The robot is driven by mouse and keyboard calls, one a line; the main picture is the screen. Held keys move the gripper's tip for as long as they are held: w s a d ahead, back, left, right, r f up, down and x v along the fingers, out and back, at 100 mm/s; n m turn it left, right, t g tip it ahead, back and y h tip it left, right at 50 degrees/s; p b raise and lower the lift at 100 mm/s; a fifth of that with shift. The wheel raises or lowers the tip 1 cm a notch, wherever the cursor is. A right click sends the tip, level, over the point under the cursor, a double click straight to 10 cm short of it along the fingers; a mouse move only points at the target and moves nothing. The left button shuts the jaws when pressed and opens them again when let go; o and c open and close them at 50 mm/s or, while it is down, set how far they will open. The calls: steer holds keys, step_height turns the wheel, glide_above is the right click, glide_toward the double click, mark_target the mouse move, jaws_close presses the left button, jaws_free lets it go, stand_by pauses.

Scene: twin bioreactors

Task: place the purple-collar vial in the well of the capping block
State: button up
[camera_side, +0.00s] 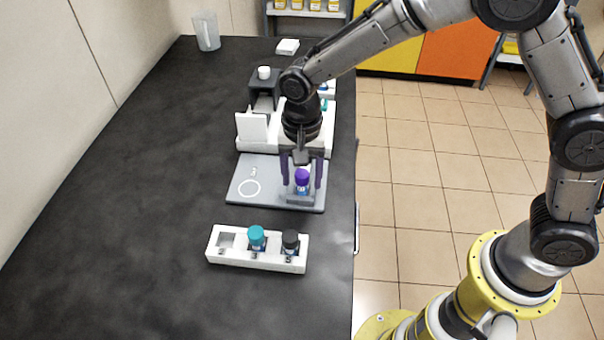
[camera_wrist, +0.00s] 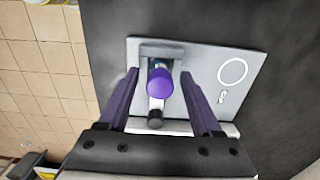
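The purple-collar vial (camera_side: 302,180) stands upright at a small grey block (camera_side: 299,200) on the right part of a grey plate (camera_side: 262,170). In the wrist view its purple top (camera_wrist: 160,83) shows in front of the grey block (camera_wrist: 161,47); how deep its base sits is hidden. My gripper (camera_side: 302,186) points down over the vial with one purple finger on each side. In the wrist view my gripper (camera_wrist: 160,76) is open, with a visible gap between each finger and the purple top. I cannot tell for certain which block is the capping block.
A white rack (camera_side: 230,258) in front holds a teal-capped vial (camera_side: 256,237) and a black-capped vial (camera_side: 290,242); its left well is empty. Behind the plate stand a white device (camera_side: 252,128) and a dark block (camera_side: 263,85). The table's left side is clear.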

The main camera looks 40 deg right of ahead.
mark_target(302, 173)
step_height(302, 173, up, 11)
steer(key=s+d+r+n+t, duration=0.1)
steer(key=s+d+r+n, duration=0.1)
steer(key=s+d+r, duration=0.3)
steer(key=s+d+r+n+t, duration=0.1)
steer(key=s+d+n+t, duration=0.3)
steer(key=s+d, duration=1)
steer(key=s+n, duration=0.3)
steer(key=s, duration=0.1)
steer(key=shift+t, duration=0.3)
steer(key=shift+r, duration=0.15)
steer(key=shift+c, duration=0.2)
stand_by(0.3)
